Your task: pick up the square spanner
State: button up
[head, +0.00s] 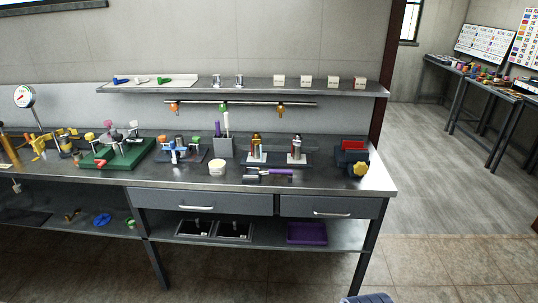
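I cannot pick out the square spanner for certain at this size. A small tool with a purple handle (277,171) and dark and bright metal parts lies near the front edge of the steel workbench (340,184); its exact shape is too small to tell. Several small coloured tools (61,141) lie crowded at the left of the bench, also too small to name. My gripper is not in view.
A green stand (136,155), white tub (217,168), grey holder (223,148) and dark red-and-blue device (352,155) stand on the bench. A shelf (250,86) and hook rail (240,102) are above. Two drawers (205,201) are below. Floor (440,270) is clear at right.

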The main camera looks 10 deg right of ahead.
aim_at(270, 170)
jog(key=i+j+u, duration=0.1)
jog(key=i, duration=0.7)
jog(key=i+j+u, duration=0.1)
jog(key=i, duration=0.7)
